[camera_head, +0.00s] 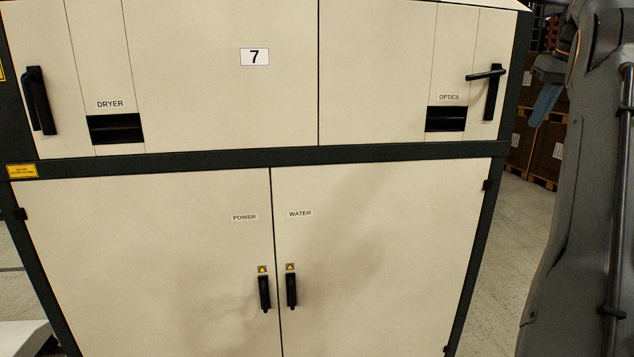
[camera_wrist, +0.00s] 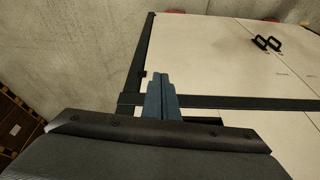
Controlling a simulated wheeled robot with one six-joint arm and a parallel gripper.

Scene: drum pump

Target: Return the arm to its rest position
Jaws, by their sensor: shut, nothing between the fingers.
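My arm (camera_head: 590,200) stands upright along the right edge of the head view. My gripper (camera_head: 540,118) shows there as blue fingers pointing down, to the right of the cabinet's upper right corner and apart from its handles in the picture. In the wrist view my gripper (camera_wrist: 159,78) shows its blue fingers together, with nothing between them. Behind them the cabinet appears turned over, with its dark frame (camera_wrist: 135,75) close by in the picture. The wrist housing hides the lower part of that view.
A cream cabinet (camera_head: 220,75) marked 7 fills the head view. Its DRYER handle (camera_head: 39,100) is near upright; a lever (camera_head: 486,74) sticks out sideways at the OPTICS handle (camera_head: 492,98). The lower doors (camera_head: 150,260) look shut. Boxes on pallets (camera_head: 548,150) stand behind, right. Floor (camera_head: 500,250) shows between cabinet and arm.

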